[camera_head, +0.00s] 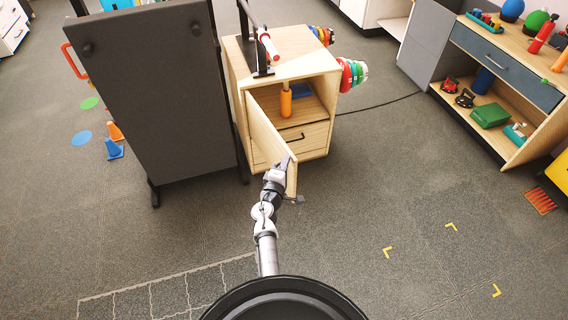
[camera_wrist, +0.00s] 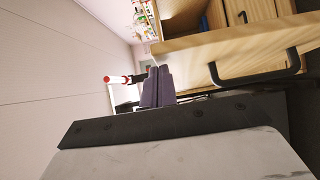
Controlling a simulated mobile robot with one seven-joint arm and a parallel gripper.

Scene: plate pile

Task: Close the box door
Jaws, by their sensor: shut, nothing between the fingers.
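The box (camera_head: 290,68) is a light wooden cabinet in the middle of the head view. Its door (camera_head: 266,132) stands wide open, swung out toward me from the left side of the opening. My gripper (camera_head: 286,163) is at the door's free end, on its left, outer side, overlapping it in the picture; I cannot tell whether they touch. In the wrist view the gripper's purple-grey fingers (camera_wrist: 158,87) are together and empty. A dark bar handle (camera_wrist: 255,68) on a wooden panel shows close by there.
An orange cylinder (camera_head: 286,102) stands inside the box above a drawer (camera_head: 305,138). A dark grey panel (camera_head: 150,95) stands close on the left. A shelf unit (camera_head: 500,75) is at the right. The floor right of the door is clear.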

